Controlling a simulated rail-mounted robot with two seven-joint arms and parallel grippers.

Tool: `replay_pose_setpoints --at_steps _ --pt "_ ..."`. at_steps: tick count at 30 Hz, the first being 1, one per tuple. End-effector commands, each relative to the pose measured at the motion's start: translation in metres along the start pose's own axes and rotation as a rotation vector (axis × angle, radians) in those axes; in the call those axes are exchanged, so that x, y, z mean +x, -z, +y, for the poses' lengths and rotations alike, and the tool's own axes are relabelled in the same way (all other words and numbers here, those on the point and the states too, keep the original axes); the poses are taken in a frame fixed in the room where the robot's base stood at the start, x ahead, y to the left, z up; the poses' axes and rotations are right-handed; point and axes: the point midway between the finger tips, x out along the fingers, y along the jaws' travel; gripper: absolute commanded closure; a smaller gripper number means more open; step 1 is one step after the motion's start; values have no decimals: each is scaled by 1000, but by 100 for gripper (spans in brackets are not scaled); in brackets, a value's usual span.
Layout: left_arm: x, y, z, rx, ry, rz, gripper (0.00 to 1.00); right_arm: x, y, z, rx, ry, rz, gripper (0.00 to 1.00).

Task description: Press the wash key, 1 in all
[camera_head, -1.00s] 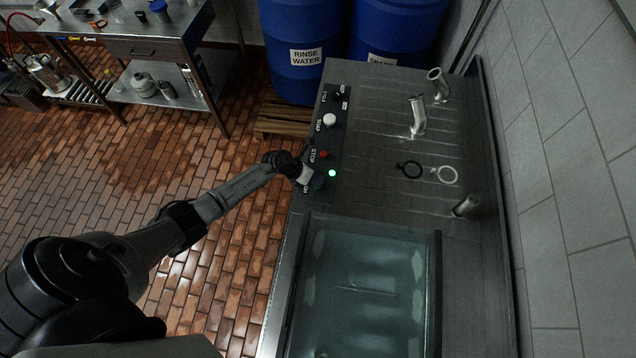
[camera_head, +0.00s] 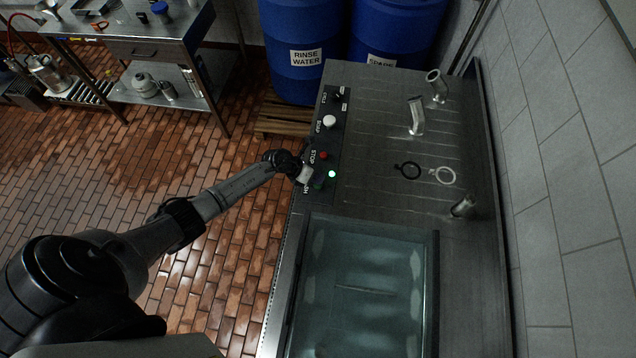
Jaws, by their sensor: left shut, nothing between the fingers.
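The control panel (camera_head: 334,112) is a dark strip along the left edge of the steel counter. My left gripper (camera_head: 313,180) is shut and empty, at the panel's lower end over the wash key's place. The wash key is mostly hidden by the gripper; only the end of its label shows. I cannot tell whether the fingers touch the key. My right gripper is not in view.
A water-filled basin (camera_head: 365,290) lies just below the panel. Blue barrels (camera_head: 300,50) stand behind.

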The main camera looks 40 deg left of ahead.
Motion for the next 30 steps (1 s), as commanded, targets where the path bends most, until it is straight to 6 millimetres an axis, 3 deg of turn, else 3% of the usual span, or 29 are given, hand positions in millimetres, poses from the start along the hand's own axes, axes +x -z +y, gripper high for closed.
replay_pose_setpoints --at_steps 8,22,30 --pt "-5 -4 -4 1 0 0 100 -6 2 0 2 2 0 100" --pt "-34 -25 -25 0 0 0 100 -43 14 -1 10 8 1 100" --pt "-35 -25 -26 0 1 0 100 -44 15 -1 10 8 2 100"
